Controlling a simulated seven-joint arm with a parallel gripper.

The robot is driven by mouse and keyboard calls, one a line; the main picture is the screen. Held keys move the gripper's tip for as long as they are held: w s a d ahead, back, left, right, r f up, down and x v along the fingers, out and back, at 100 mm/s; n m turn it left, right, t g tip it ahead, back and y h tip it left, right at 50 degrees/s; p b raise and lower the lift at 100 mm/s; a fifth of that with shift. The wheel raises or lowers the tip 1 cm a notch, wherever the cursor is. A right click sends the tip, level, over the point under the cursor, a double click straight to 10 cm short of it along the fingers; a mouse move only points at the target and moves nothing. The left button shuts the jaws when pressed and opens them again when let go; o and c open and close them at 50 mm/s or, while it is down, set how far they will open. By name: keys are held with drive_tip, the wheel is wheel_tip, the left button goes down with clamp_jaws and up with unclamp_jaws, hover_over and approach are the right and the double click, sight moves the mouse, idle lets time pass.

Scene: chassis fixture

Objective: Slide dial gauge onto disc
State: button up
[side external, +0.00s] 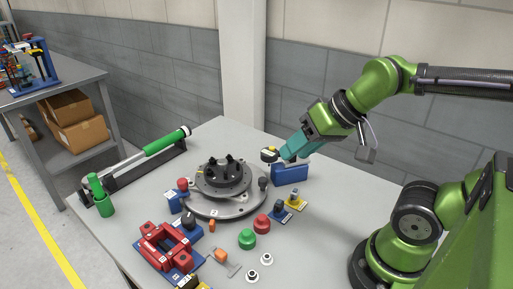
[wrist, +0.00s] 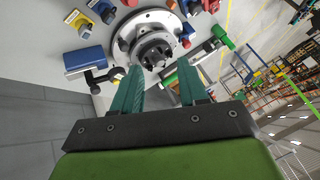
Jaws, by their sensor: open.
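The dial gauge appears to be the blue block (side external: 290,174) with a dark round head (side external: 269,155) beside its top left, at the back right of the disc. In the wrist view, the blue block (wrist: 84,59) and its black arm lie left of my left finger. The grey disc (side external: 232,208) lies flat on the table with a dark hub (side external: 222,177) on top; it also shows in the wrist view (wrist: 124,35). My gripper (side external: 288,152) is open, its teal fingers just above the blue block.
Red and green knobs (side external: 247,239), small blue and yellow blocks and a red fixture (side external: 166,246) crowd the front of the disc. A green-handled bar (side external: 165,142) lies at the left. The table's right side is mostly clear; a wall stands behind.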

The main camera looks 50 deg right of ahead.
drive_tip(key=shift+o, duration=1)
drive_tip(key=shift+d+f, duration=0.2)
drive_tip(key=shift+f, duration=0.05)
drive_tip(key=shift+w+d+r+m+g+h, duration=0.5)
drive_tip(key=shift+w+d+r+m+g, duration=1.05)
drive_tip(key=shift+w+d, duration=2.4)
drive_tip(key=shift+w+d+r+m+g+h, duration=0.7)
drive_tip(key=shift+w+d+g, duration=1.5)
drive_tip(key=shift+d, duration=3.2)
drive_tip(key=shift+m, duration=0.25)
wheel_tip(320, 180, down, 16)
drive_tip(key=shift+w, duration=0.15)
clamp_jaws()
